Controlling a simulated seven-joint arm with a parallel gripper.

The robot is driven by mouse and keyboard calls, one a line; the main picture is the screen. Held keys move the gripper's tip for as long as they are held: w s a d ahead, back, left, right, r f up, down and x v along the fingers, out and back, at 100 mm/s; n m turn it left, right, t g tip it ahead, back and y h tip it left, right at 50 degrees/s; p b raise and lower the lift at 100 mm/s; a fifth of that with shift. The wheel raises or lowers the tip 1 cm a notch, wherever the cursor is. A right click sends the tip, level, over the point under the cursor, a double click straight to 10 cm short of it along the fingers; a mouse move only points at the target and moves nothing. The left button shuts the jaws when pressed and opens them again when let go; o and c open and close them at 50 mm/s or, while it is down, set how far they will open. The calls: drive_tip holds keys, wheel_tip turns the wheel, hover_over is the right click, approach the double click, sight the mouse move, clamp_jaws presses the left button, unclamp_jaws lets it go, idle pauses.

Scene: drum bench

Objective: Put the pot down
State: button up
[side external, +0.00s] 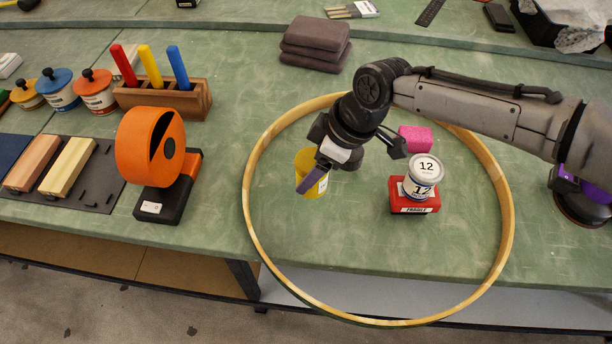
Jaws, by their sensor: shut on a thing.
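A yellow pot (304,164) with a pale label is in the side external view, left of centre and inside the large wooden hoop's outline. My gripper (312,181) reaches down to the pot from the upper right and is shut on it. A purple finger lies across the pot's near side and hides part of it. The pot looks roughly upright. I cannot tell whether its base touches the green bench (330,235).
The wooden hoop (249,190) rings the area and overhangs the bench's front edge. Right of the pot, a white tin marked 12 (425,168) stands on a red block (402,204). A pink block (416,137) lies behind. An orange reel (140,148) stands left. Green bench around the pot is bare.

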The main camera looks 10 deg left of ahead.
drive_tip(key=shift+w+a+f, duration=0.25)
drive_tip(key=shift+a+f, duration=0.05)
drive_tip(key=shift+f, duration=0.15)
drive_tip(key=shift+w+a+f, duration=0.2)
drive_tip(key=shift+a+f, duration=0.1)
drive_tip(key=shift+f, duration=1.6)
drive_tip(key=shift+f, duration=0.1)
drive_tip(key=o, duration=1.4)
drive_tip(key=shift+o, duration=0.2)
drive_tip(key=v, duration=1.2)
drive_tip(key=shift+s, duration=0.1)
